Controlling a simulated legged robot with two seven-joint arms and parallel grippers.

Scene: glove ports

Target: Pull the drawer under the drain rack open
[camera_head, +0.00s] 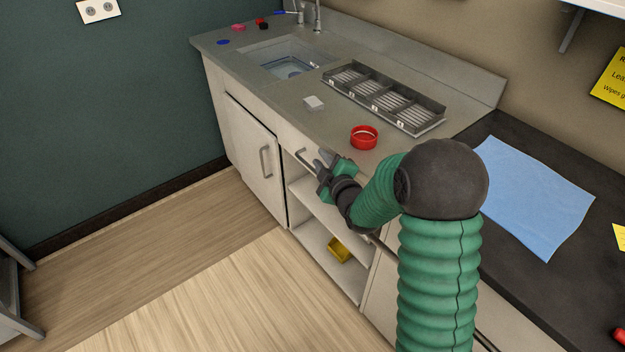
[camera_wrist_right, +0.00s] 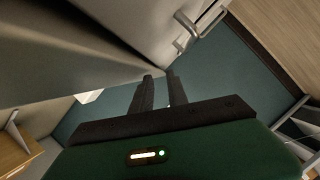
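The drain rack (camera_head: 385,97) is a grey metal tray with slatted sections on the counter. The pale drawer front (camera_head: 286,138) lies below the counter edge and looks shut; my right arm hides part of it. Its bar handle (camera_head: 304,157) shows just left of my right gripper (camera_head: 321,166). In the right wrist view the two dark fingers (camera_wrist_right: 160,76) stand parallel with a narrow empty gap. No handle shows between them; a metal handle (camera_wrist_right: 211,18) shows beyond them, and I cannot tell whose it is. My left gripper is not in view.
A cabinet door (camera_head: 252,155) with a vertical handle is left of open shelves holding a yellow container (camera_head: 339,250). The floor (camera_head: 190,275) in front is clear.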

